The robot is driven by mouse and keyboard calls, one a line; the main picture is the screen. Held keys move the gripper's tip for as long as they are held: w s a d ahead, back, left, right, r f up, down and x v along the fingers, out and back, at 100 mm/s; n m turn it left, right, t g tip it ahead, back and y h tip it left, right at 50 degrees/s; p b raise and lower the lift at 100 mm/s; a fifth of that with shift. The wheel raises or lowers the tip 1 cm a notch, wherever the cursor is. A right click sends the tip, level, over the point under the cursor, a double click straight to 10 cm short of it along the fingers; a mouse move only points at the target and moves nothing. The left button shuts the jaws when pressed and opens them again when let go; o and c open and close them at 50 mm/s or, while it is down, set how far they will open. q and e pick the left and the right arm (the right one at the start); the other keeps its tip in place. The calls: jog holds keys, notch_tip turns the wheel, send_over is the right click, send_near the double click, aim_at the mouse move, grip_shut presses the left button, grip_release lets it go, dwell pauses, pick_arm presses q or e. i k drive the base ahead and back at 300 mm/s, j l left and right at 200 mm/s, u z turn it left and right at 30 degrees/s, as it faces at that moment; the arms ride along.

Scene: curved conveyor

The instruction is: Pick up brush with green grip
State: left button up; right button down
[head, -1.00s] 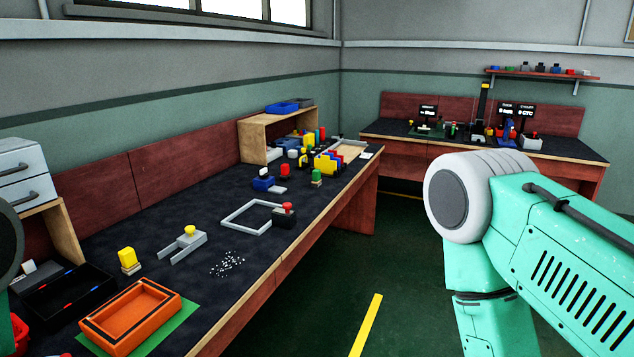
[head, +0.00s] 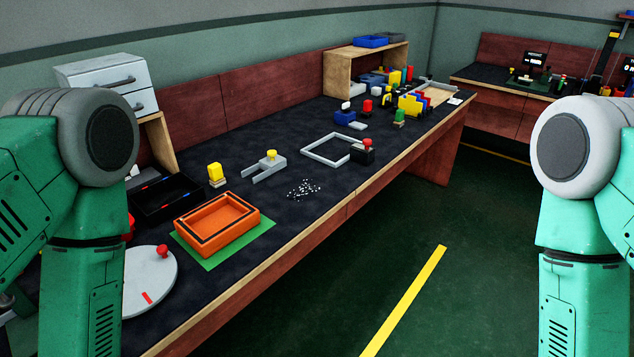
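A small block with a green top and a pale lower part (head: 399,118), which looks like the brush with green grip, stands upright on the dark bench top (head: 258,230). It is near the bench's front edge towards the far end, just in front of a row of coloured pieces. A similar brush with a yellow grip (head: 215,174) stands nearer, behind the orange tray. My two arms show at the left and right sides, but neither gripper is in the picture, so their state is hidden.
An orange tray (head: 190,243) lies on a green mat (head: 259,233). A white disc (head: 160,285), a black bin (head: 150,212), a grey frame (head: 318,157) with a red-knobbed black block (head: 363,155), and white bits (head: 304,188) are on the bench. The floor (head: 470,270) in front is clear.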

aim_at(398, 122)
jog(key=z, duration=1.05)
jog(key=i+z, duration=0.25)
jog(key=i, duration=3.3)
jog(key=i+u, duration=0.2)
jog(key=i, duration=0.3)
jog(key=i+l+u, duration=0.25)
jog(key=i, duration=0.25)
jog(key=i+l+u, duration=0.2)
jog(key=i, duration=0.25)
jog(key=u, duration=2.15)
